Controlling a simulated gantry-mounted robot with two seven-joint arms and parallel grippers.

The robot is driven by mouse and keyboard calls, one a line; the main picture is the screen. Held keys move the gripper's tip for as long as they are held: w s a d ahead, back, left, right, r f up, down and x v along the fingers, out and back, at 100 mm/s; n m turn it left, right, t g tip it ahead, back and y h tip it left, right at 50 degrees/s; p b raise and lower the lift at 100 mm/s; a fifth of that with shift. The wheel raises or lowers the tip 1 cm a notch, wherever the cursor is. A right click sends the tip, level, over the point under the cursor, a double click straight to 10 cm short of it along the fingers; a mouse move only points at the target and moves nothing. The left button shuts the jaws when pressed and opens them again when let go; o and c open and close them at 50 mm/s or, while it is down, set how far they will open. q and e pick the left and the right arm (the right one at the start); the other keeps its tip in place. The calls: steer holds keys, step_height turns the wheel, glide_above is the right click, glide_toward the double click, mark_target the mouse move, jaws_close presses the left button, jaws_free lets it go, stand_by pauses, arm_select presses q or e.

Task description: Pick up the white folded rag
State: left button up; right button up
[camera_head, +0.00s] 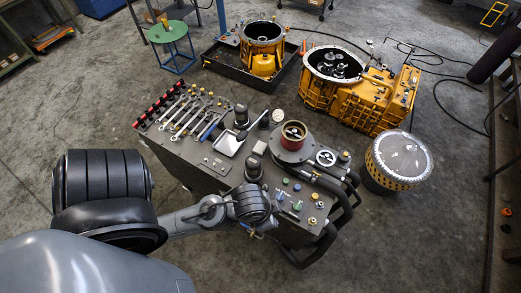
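A small whitish square item (229,143) lies on the dark workbench cart (205,155), right of the wrenches. It may be the folded rag, but it is too small to tell it from a shallow tray. My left arm reaches in from the lower left over the cart's near edge. Its wrist and gripper end (254,207) is below and right of the whitish item, apart from it. The fingers are hidden or too small to make out. My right gripper is not in view.
Wrenches (185,115) and red-and-black tools (157,104) lie on the cart's left. A reddish part (293,135) stands on a round fixture at the right. Yellow housings (375,100) stand behind; a round drum (398,161) stands to the right.

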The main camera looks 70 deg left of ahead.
arm_select(q)
steer(key=shift+o, duration=0.3)
steer(key=o, duration=1.2)
